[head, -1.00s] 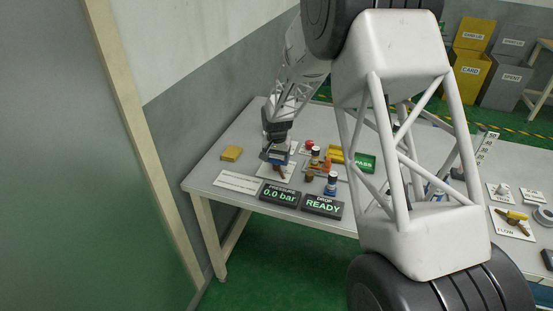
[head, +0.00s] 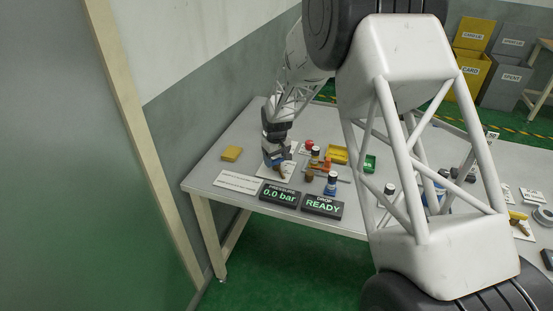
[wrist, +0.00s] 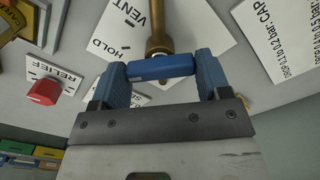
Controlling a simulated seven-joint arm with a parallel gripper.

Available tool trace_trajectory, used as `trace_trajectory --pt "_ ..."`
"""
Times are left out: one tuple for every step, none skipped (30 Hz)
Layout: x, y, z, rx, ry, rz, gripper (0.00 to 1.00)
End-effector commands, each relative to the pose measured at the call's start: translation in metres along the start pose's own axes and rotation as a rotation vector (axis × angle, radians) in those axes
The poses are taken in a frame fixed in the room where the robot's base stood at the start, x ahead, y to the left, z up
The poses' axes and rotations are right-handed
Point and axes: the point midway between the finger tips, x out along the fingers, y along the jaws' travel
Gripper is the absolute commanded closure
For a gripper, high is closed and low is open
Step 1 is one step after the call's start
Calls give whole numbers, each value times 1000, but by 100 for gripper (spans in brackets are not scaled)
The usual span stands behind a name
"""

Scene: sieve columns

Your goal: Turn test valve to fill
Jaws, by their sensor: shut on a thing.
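The test valve's lever shows in the wrist view as a brass stem (wrist: 157,28) ending in a blue crosswise grip (wrist: 160,67). My gripper (wrist: 163,72) has its two blue fingers on either end of this grip and is shut on it. The white valve card (wrist: 128,30) carries the words VENT and HOLD left of the stem; no FILL mark is visible. In the head view, my gripper (head: 276,162) is low over the valve's card at the left part of the table, and it hides most of the valve.
A red RELIEF knob (wrist: 44,91) is left of my gripper. The pressure display (head: 279,194) reads 0.0 bar, and the drop display (head: 322,206) reads READY. A yellow block (head: 231,153), small bottles (head: 331,183) and a yellow tray (head: 338,154) stand nearby.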

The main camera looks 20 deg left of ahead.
Motion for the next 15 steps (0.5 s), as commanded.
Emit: trace_trajectory --pt "0 0 -1 -43 2 1 53" --pt "-1 0 -1 -71 2 1 53" --pt "-1 0 -1 -110 2 1 53" --pt "-1 0 -1 -138 2 1 53" --pt "-1 0 -1 -166 2 1 53" --pt "-1 0 -1 -205 2 1 53" --pt "-1 0 -1 -233 2 1 53" --pt "-1 0 -1 -261 2 1 53" --pt "-1 0 -1 -299 2 1 53" --pt "-1 0 -1 -327 2 1 53" --pt "-1 0 -1 -354 2 1 53" --pt "-1 0 -1 -389 2 1 53" --pt "-1 0 -1 -415 2 1 53" --pt "-1 0 -1 -440 2 1 53" --pt "-1 0 -1 -472 2 1 53"
